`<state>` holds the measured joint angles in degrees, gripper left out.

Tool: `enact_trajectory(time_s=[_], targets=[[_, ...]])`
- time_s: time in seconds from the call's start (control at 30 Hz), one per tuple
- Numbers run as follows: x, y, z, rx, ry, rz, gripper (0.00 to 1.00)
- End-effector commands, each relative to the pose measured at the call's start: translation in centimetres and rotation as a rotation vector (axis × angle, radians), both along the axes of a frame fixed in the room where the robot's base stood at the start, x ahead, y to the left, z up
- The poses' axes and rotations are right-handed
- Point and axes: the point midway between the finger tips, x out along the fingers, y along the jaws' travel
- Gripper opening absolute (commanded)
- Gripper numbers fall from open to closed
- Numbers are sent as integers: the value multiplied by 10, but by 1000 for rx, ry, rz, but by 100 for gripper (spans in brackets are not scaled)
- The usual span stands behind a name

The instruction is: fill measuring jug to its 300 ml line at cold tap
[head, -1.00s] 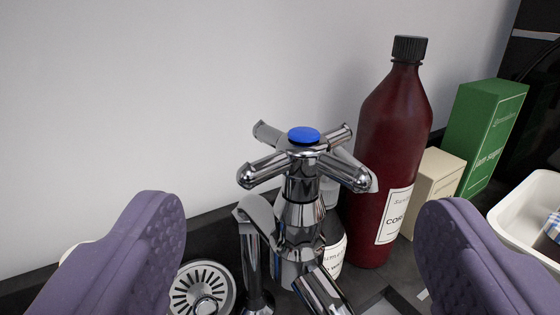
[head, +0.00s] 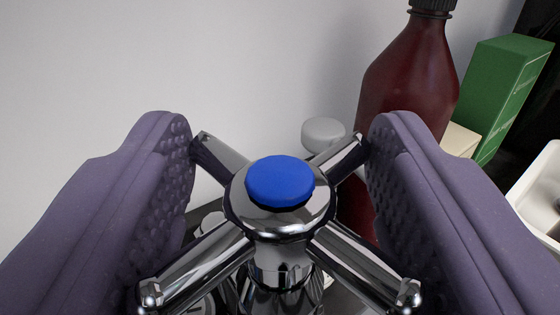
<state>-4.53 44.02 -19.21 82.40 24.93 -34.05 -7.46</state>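The cold tap's chrome cross handle (head: 281,218), with a blue cap (head: 280,181) on top, fills the middle of the view. My gripper (head: 280,145) has its two purple, dimpled fingers on either side of it. The two rear spokes end right at the inner finger pads and look to be touching them. The two front spokes reach out low, overlapping the fingers in the picture. The spout is hidden under the handle. I do not see the measuring jug.
A dark red bottle (head: 413,85) stands close behind my right finger. A grey-white cap (head: 323,133) shows just behind the handle. A green box (head: 507,90), a cream box (head: 459,139) and a white tub (head: 543,185) are at the right. A plain wall is behind.

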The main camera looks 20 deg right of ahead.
Motion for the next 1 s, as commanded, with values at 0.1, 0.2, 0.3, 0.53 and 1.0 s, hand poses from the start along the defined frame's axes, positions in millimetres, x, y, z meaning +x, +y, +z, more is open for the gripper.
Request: enact_trajectory(time_s=[0.1, 0.2, 0.3, 0.53, 1.0], targets=[[0, 0, 0, 0, 0, 0, 30], [0, 1, 1, 0, 0, -6, 30], [1, 2, 2, 1, 2, -40, 30], [1, 2, 8, -1, 1, -193, 30], [0, 0, 0, 0, -3, -258, 34]])
